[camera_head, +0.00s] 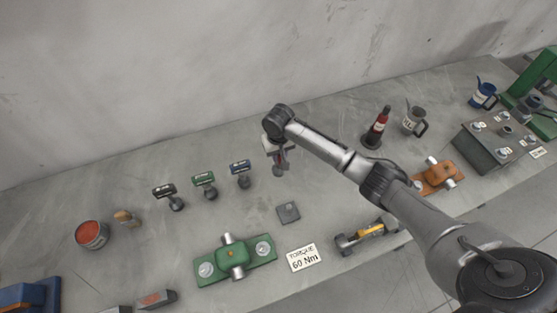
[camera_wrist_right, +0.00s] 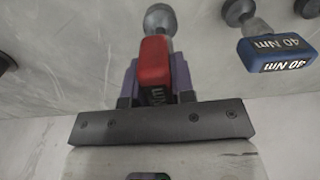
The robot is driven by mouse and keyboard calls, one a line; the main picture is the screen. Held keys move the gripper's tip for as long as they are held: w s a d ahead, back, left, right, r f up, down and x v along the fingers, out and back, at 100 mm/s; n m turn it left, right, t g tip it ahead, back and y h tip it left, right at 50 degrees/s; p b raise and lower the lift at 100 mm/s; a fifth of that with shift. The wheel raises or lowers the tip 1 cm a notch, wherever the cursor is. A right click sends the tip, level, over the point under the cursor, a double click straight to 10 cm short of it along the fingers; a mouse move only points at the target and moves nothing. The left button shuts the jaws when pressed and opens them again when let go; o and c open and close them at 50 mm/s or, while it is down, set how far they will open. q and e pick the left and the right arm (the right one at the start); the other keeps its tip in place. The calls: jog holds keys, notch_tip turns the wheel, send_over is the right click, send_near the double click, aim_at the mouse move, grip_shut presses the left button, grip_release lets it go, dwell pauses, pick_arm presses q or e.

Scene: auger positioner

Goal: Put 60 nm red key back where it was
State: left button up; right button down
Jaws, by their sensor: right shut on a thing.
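The red key (camera_wrist_right: 156,62) is between the purple fingers of my right gripper (camera_wrist_right: 155,82), which is shut on its handle. In the head view the right gripper (camera_head: 279,152) is at the right end of the row of keys, with little of the red handle showing. A grey round base (camera_wrist_right: 160,18) is at the far end of the red key in the wrist view; it also shows under the gripper in the head view (camera_head: 279,170). I cannot tell whether the key is seated or slightly raised. My left gripper is not in view.
Blue (camera_head: 240,167), green (camera_head: 204,180) and black (camera_head: 164,191) keys stand in a row to the left. A dark square block (camera_head: 288,212), a green fixture (camera_head: 235,258) and a "TORQUE 60 Nm" card (camera_head: 304,258) lie nearer. A red-and-black bottle (camera_head: 378,128) stands to the right.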

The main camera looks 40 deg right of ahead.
jog(key=shift+w+f, duration=0.1)
jog(key=shift+f, duration=2.05)
jog(key=c, duration=1)
grip_release()
jog(key=shift+o, duration=0.2)
